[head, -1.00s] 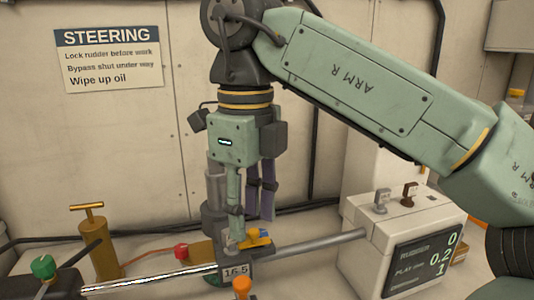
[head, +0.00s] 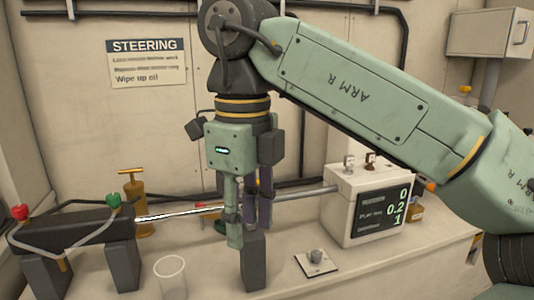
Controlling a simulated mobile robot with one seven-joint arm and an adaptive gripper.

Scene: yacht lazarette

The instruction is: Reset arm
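My arm reaches in from the right and bends down. My gripper (head: 249,228) hangs pointing down above the bench, near the middle of the head view. One green finger and darker purple finger parts show side by side with a narrow gap, so it looks open. I see nothing held in it. A dark grey upright block (head: 254,265) stands just below the fingertips in the picture; whether they touch it I cannot tell. A steel rod (head: 180,214) runs behind the gripper, partly hidden by it.
A white box with a display (head: 345,205) stands right of the gripper. A small plate with a knob (head: 316,262) and a clear cup (head: 171,278) sit at the front. A dark cylinder block with hoses (head: 72,232) and a brass pump (head: 133,200) are left. Free bench (head: 415,255) shows at right.

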